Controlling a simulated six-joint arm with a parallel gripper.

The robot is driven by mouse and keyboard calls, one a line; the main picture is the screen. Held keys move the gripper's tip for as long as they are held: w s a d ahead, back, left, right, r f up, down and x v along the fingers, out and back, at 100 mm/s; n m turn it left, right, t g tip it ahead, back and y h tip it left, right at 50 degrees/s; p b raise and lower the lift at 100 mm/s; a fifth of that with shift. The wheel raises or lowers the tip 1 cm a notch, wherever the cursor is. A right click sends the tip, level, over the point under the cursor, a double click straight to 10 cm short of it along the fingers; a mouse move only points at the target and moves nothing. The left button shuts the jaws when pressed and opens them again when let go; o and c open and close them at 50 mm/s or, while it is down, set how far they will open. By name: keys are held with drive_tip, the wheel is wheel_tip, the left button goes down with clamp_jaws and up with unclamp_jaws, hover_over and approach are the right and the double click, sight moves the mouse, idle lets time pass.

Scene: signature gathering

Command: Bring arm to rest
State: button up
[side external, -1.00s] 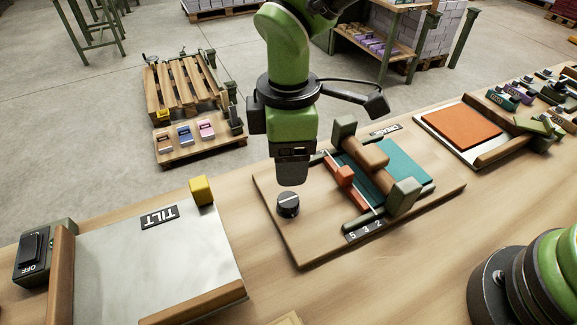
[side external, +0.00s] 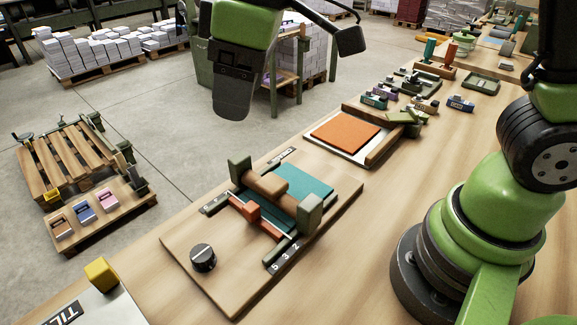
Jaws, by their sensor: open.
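My gripper (side external: 234,105) hangs high above the bench at the upper middle of the view, over the board with the black knob, and touches nothing. It is open and no object shows in it; its fingers overlap in this view. The wooden board (side external: 225,285) carries a black knob (side external: 203,257) with a white line, a teal sheet (side external: 308,186) under a wooden roller (side external: 264,188), and an orange-red slider (side external: 247,214). My green arm base stands at the lower right.
An orange pad (side external: 345,137) lies on a tray to the right. Several small stamps (side external: 424,106) sit farther back. A pallet (side external: 75,160) stands on the floor at left.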

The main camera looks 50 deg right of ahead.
drive_tip(key=s+d+r+m+t, duration=0.2)
drive_tip(key=s+d+m, duration=0.3)
drive_tip(key=s, duration=0.2)
drive_tip(key=s+d+r+m+t, duration=0.3)
drive_tip(key=s+d+m, duration=0.2)
drive_tip(key=s+m, duration=0.1)
drive_tip(key=shift+s+d, duration=0.4)
drive_tip(key=shift+s, duration=0.4)
